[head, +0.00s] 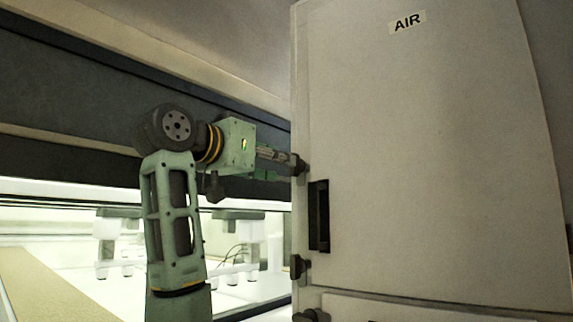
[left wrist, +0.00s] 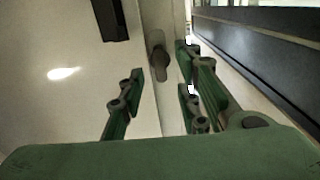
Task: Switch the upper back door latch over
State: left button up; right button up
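The pale cabinet door (head: 430,170) carries an "AIR" label. A small dark latch, the upper one (head: 301,165), sits on its left edge; a lower latch (head: 299,267) sits below. My left gripper (head: 288,161) reaches from the left to the upper latch, its tips partly hidden in the head view. In the left wrist view the left gripper (left wrist: 157,72) is open, with one finger on each side of the latch (left wrist: 158,57). I cannot tell whether either finger touches it. The latch looks roughly in line with the door edge. My right gripper is not in view.
A dark recessed handle (head: 319,216) is on the door below the upper latch; it also shows in the left wrist view (left wrist: 110,18). Another knob (head: 312,315) is at the bottom edge. A dark rail (head: 70,90) and a lit tunnel opening (head: 235,260) lie left of the cabinet.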

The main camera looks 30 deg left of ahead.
pick_arm(q)
jog(key=s, duration=0.8)
jog(key=shift+a, duration=0.35)
